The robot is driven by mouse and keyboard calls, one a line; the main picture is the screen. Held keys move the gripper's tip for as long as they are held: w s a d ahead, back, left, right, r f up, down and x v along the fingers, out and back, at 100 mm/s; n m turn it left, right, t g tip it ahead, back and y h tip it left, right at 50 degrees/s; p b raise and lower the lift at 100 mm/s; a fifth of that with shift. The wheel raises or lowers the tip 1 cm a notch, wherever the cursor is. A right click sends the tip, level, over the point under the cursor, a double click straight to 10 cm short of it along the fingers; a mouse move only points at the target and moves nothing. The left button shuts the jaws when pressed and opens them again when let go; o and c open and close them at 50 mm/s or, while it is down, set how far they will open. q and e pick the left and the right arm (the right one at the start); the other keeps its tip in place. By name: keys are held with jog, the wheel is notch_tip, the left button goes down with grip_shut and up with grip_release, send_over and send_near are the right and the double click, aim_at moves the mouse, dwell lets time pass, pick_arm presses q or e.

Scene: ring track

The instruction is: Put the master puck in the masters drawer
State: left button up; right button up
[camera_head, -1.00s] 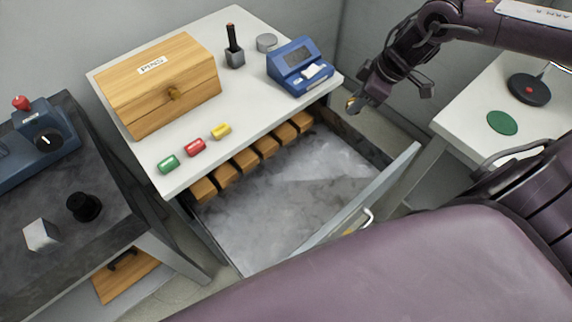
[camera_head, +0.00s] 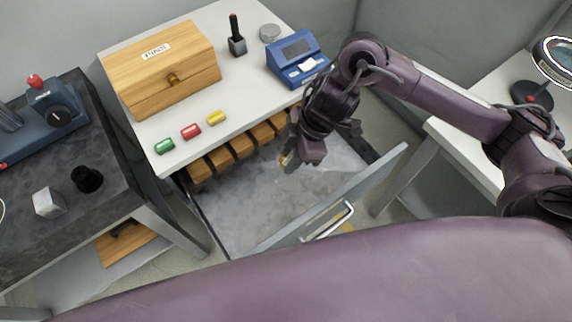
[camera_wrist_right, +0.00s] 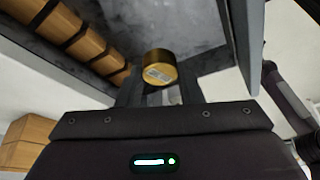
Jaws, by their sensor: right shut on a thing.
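The master puck (camera_wrist_right: 160,70) is a short brass-coloured cylinder with a pale label on its face. In the right wrist view it sits between the fingertips of my right gripper (camera_wrist_right: 160,85), which is shut on it. In the head view the right gripper (camera_head: 292,158) points down over the open drawer (camera_head: 255,205), near its right part, and only a bit of the puck shows. The drawer has a grey bottom, with a row of wooden blocks (camera_head: 220,160) along its back. My left gripper is not in view.
The drawer front (camera_head: 335,200) stands up near my body. A dark bench (camera_head: 60,190) is at left, a white table at right.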

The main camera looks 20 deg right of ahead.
jog(key=shift+s+a+r, duration=0.1)
jog(key=shift+s+a, duration=0.1)
jog(key=shift+a, duration=0.2)
jog(key=b, duration=0.4)
send_over(282, 199)
jog(key=d, duration=0.1)
jog(key=f, duration=1.4)
jog(key=shift+s+d+f, duration=0.1)
jog(key=shift+d+f, duration=0.1)
jog(key=shift+f, duration=0.15)
jog(key=shift+f+b, duration=0.45)
jog(key=shift+f, duration=2.1)
jog(key=shift+f, duration=0.15)
jog(key=o, duration=1.1)
